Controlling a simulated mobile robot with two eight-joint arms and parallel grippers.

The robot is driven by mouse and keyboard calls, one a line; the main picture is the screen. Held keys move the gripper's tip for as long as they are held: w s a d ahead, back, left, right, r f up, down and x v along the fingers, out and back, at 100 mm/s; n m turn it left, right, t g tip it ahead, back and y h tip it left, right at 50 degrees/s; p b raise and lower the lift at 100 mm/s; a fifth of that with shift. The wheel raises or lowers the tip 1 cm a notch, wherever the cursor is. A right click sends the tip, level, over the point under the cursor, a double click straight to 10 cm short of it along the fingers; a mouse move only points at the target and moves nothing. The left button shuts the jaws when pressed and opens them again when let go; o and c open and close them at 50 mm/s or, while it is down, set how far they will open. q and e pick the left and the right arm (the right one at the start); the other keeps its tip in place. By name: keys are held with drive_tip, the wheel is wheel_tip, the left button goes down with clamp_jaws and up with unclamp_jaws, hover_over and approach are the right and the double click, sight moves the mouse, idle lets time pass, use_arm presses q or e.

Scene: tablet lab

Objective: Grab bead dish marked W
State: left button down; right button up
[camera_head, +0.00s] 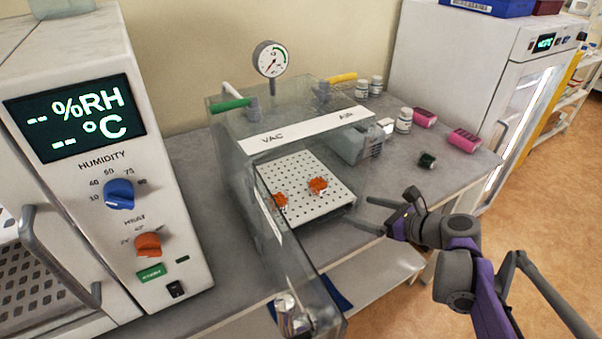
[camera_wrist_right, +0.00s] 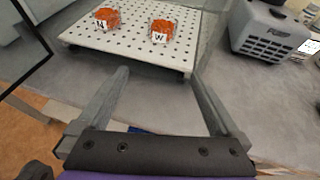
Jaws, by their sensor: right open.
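The bead dish marked W (camera_wrist_right: 160,33), orange with a white label, sits on a white perforated plate (camera_wrist_right: 125,52). In the head view this dish (camera_head: 317,185) is the farther back of two on the plate (camera_head: 335,206), inside a clear chamber (camera_head: 225,150). A second orange dish (camera_wrist_right: 107,18), its letter looking like N, stands left of it in the wrist view; the head view shows it (camera_head: 280,200) nearer the door. My right gripper (camera_head: 371,214) is open and empty, outside the plate's edge. In the wrist view its fingers (camera_wrist_right: 160,76) point toward the W dish. My left gripper is out of view.
The clear chamber door (camera_head: 298,250) swings out toward the front. White bottles (camera_head: 404,121), pink items (camera_head: 464,140) and a small dark green item (camera_head: 427,160) stand at the back right. A humidity cabinet (camera_head: 150,190) is at left.

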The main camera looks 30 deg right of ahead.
sight(323, 184)
drive_tip(key=shift+w+r, duration=0.1)
drive_tip(key=shift+w, duration=0.3)
drive_tip(key=w+a, duration=0.1)
drive_tip(key=w, duration=0.2)
drive_tip(key=w+a, duration=0.1)
drive_tip(key=w, duration=0.2)
drive_tip(key=w+a, duration=0.1)
drive_tip(key=w, duration=0.3)
drive_tip(key=shift+a, duration=0.25)
drive_tip(key=x, duration=0.5)
drive_tip(key=shift+w, duration=0.1)
drive_tip(key=shift+r, duration=0.1)
drive_tip(key=c, duration=1.4)
